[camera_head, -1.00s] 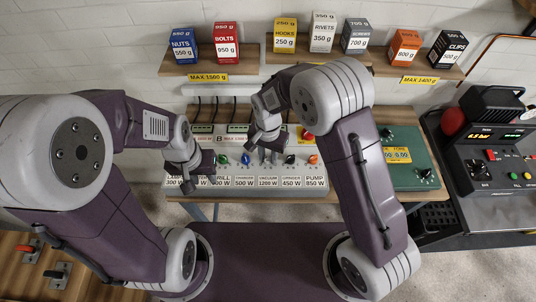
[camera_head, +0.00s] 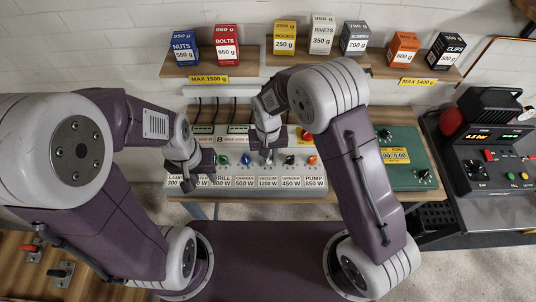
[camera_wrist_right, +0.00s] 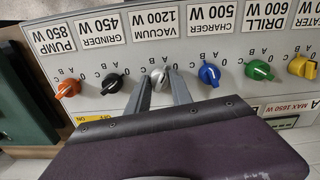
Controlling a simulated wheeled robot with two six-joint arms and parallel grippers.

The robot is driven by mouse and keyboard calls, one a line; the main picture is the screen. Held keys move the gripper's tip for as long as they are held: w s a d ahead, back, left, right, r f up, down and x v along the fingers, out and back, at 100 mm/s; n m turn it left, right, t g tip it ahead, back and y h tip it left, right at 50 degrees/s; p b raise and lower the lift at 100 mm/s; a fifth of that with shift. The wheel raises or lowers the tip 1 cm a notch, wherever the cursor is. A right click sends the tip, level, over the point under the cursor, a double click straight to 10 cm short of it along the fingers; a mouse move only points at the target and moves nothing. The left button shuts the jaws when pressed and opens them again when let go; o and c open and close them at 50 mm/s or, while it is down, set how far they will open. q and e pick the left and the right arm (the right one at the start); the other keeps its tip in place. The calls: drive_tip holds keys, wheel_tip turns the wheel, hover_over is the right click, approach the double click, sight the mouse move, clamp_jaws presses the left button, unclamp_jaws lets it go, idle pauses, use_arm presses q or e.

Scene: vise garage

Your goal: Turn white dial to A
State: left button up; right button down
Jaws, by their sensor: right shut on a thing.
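The white dial (camera_wrist_right: 158,77) sits on the control panel (camera_wrist_right: 222,48) under the VACUUM 1200 W label, between a black and a blue dial. My right gripper (camera_wrist_right: 160,80) has its two fingers on either side of the white dial and is shut on it. The lettering around the dial is upside down in the right wrist view, and the dial's exact pointing is too small to read. In the head view my right gripper (camera_head: 267,152) hides most of the dial. My left gripper (camera_head: 188,184) hangs over the panel's left end; its jaw opening is unclear.
Along the panel are an orange dial (camera_wrist_right: 67,89), black dial (camera_wrist_right: 113,83), blue dial (camera_wrist_right: 209,74), green dial (camera_wrist_right: 259,70) and yellow dial (camera_wrist_right: 302,67), close on both sides. A green box (camera_head: 404,150) stands right of the panel. Shelves with boxes hang behind.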

drive_tip(key=shift+n, duration=0.9)
drive_tip(key=shift+w, duration=0.1)
drive_tip(key=c, duration=1.1)
unclamp_jaws()
drive_tip(key=shift+c, duration=0.2)
wheel_tip(320, 180, up, 9)
drive_tip(key=shift+r+b, duration=0.1)
drive_tip(key=shift+b, duration=0.25)
